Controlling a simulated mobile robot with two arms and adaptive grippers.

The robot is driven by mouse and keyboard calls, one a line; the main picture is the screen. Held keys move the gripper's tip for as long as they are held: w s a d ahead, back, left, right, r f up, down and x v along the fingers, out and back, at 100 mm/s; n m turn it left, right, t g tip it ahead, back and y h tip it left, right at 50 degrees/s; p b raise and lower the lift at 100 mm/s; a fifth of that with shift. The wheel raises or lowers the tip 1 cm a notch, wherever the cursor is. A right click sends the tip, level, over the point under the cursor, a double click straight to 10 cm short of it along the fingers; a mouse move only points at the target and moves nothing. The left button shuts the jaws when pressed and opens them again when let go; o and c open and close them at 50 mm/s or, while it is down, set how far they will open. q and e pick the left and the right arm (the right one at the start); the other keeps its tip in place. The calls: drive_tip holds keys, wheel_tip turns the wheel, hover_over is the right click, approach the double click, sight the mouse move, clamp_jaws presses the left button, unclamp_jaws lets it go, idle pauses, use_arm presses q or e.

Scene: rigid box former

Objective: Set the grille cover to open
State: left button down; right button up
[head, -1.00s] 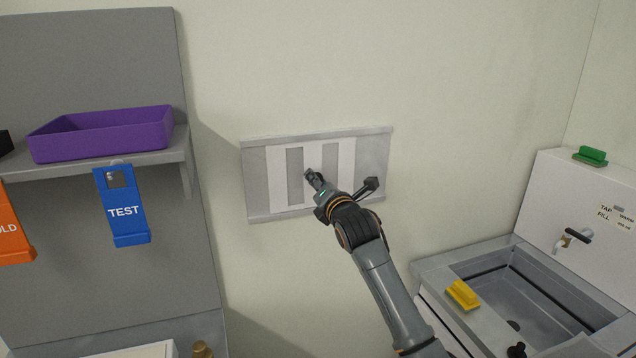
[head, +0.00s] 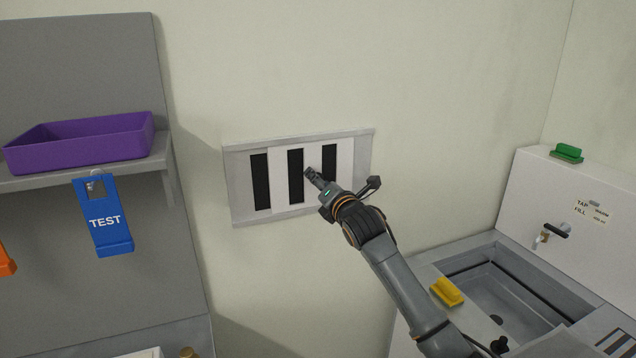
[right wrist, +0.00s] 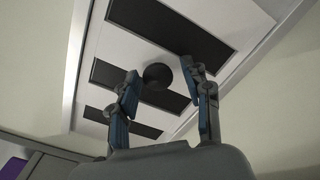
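The grille cover (head: 341,155) is a white panel in a grey frame (head: 237,177) on the wall, ahead in the head view. Several black openings (head: 261,182) show through the grille. In the right wrist view the white cover (right wrist: 101,75) carries a round dark knob (right wrist: 157,75). My right gripper (head: 312,176) is at the cover's middle-right slot. In the right wrist view its two fingers (right wrist: 162,72) stand apart on either side of the knob, with gaps showing, so it looks open. My left gripper is out of view.
At the left, a purple tray (head: 80,145) sits on a grey shelf (head: 150,166), with a blue TEST tag (head: 105,222) hanging below. At the lower right is a sink (head: 500,295) with a tap (head: 552,234), a yellow block (head: 447,292) and a green block (head: 567,153). The wall around the grille is clear.

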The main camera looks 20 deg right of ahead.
idle(0.3)
drive_tip(key=s, duration=1.2)
drive_tip(key=shift+d, duration=0.2)
